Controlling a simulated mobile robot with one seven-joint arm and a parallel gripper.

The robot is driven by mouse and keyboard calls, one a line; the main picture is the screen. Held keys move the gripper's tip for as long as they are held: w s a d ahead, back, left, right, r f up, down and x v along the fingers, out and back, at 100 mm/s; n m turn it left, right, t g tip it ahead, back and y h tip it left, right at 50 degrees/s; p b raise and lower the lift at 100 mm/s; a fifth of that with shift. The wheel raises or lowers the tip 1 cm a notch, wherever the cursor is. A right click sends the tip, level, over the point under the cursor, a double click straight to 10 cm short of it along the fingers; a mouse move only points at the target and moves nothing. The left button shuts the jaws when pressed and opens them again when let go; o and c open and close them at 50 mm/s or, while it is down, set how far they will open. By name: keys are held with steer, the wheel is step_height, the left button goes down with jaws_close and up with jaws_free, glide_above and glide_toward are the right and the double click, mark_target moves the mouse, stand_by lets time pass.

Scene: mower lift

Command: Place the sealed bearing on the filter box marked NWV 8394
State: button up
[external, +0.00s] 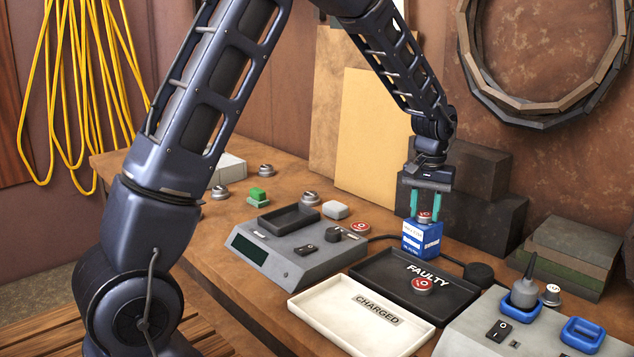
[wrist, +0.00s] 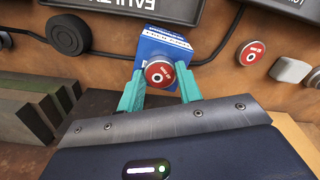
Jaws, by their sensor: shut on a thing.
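My gripper (external: 425,202) points straight down with its teal fingers shut on a round red-capped bearing (external: 425,217) with white marking. In the wrist view the red cap (wrist: 159,73) sits between the two fingertips (wrist: 160,90). The bearing is at the top of a blue filter box (external: 421,242); I cannot tell whether it rests on it or is just above. The box also shows in the wrist view (wrist: 170,42). It has white label panels, with lettering too small to read. It stands at the back edge of the black FAULTY tray (external: 375,262).
Another red-capped piece (external: 422,285) lies in the FAULTY tray, and one (external: 361,227) lies by the grey scale-like device (external: 290,255). A white CHARGED tray (external: 330,315) is in front. A black cable and round plug (external: 479,273) lie right of the box. Dark blocks (external: 490,205) stand behind.

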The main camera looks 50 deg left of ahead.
mark_target(425, 214)
steer(key=o, duration=1)
step_height(425, 214, up, 12)
steer(key=s+a+r+m+t, duration=0.1)
steer(key=s+r, duration=0.7)
steer(key=s, duration=0.1)
steer(key=s+r+m+t, duration=0.1)
steer(key=s, duration=1)
steer(key=s+a+r+m+t, duration=0.1)
steer(key=s, duration=1)
steer(key=s+a+r+m+t, duration=0.1)
steer(key=s, duration=1)
steer(key=shift+s+r+t, duration=0.25)
steer(key=shift+r+t, duration=0.05)
steer(key=shift+r, duration=0.1)
